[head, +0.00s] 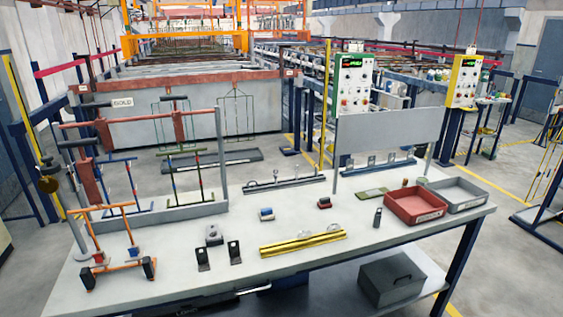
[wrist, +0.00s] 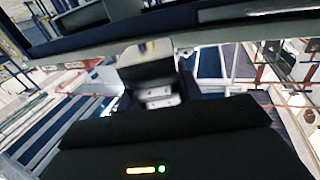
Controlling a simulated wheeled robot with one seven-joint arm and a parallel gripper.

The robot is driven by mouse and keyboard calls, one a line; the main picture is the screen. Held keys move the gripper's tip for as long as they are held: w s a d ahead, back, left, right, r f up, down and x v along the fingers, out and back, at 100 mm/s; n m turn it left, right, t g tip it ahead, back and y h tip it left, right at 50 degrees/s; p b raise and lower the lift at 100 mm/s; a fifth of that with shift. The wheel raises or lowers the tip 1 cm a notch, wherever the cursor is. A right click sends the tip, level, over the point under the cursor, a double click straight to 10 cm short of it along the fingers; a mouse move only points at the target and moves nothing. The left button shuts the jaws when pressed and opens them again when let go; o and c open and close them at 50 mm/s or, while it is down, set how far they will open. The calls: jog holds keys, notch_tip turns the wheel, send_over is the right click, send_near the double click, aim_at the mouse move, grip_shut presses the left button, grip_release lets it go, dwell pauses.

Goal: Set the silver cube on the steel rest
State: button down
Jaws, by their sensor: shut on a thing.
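My gripper (wrist: 156,92) shows in the wrist view, its dark body across the bottom and its fingers at the centre. It is shut on a shiny silver block (wrist: 148,66), which looks like the silver cube. The fingers hide part of it. I cannot make out my gripper or the cube in the head view. In the head view, a small grey block with a dark round mark (head: 213,235) stands on the table, left of centre. It may be the steel rest, but I cannot tell for sure.
The pale worktable (head: 370,252) also holds two black brackets (head: 235,251), a yellow rail (head: 302,243), small blocks (head: 266,214), a red tray (head: 415,205) and a grey tray (head: 457,194). An orange rack (head: 118,265) stands at the left. The front right tabletop is mostly clear.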

jog(key=shift+s+a+f, duration=0.1)
jog(key=shift+s+f, duration=1.15)
jog(key=shift+f, duration=0.1)
jog(key=shift+s, duration=0.1)
dwell(0.4)
dwell(1.0)
dwell(0.4)
